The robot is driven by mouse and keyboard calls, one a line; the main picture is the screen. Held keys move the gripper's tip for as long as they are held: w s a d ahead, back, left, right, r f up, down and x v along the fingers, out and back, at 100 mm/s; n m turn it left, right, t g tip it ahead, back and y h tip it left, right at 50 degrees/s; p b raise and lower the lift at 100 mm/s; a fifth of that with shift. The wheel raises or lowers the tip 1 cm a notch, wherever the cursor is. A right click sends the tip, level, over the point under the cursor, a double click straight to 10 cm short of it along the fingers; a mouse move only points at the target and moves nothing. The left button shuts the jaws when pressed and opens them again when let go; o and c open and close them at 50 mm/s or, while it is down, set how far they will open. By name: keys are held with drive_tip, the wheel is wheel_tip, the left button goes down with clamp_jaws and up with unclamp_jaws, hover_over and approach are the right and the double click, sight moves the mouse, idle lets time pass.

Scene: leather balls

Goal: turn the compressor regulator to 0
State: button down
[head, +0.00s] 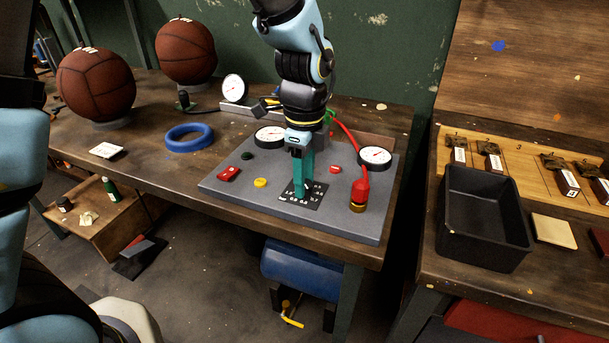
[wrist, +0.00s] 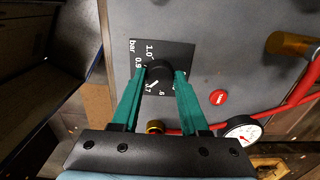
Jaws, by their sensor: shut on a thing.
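The compressor regulator is a dark round knob (wrist: 158,78) on a black dial plate with white numbers, marked "bar". In the wrist view my gripper (wrist: 160,76) has its two green fingers closed on either side of the knob. A white mark on the knob shows near the lower numbers; its exact reading is too small to tell. In the head view my gripper (head: 303,190) points down at the dial plate (head: 314,199) on the grey panel (head: 225,193), and the fingers hide most of the knob.
The panel also bears gauges (head: 375,156), a red hose fitting (head: 360,188), a red switch block (head: 228,174) and a yellow button (head: 260,183). A blue ring (head: 188,138) and two basketballs (head: 97,84) are to the left. A black bin (head: 483,220) stands on the right table.

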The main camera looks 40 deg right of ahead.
drive_tip(key=n, duration=1.3)
drive_tip(key=shift+n+p, duration=0.4)
drive_tip(key=n, duration=0.3)
drive_tip(key=shift+n, duration=0.3)
drive_tip(key=n+p, duration=0.1)
drive_tip(key=n, duration=0.2)
drive_tip(key=shift+r+n, duration=0.1)
drive_tip(key=shift+n, duration=0.2)
drive_tip(key=n+p, duration=0.2)
drive_tip(key=n, duration=0.3)
drive_tip(key=shift+n, duration=0.7)
drive_tip(key=shift+c, duration=2.1)
unclamp_jaws()
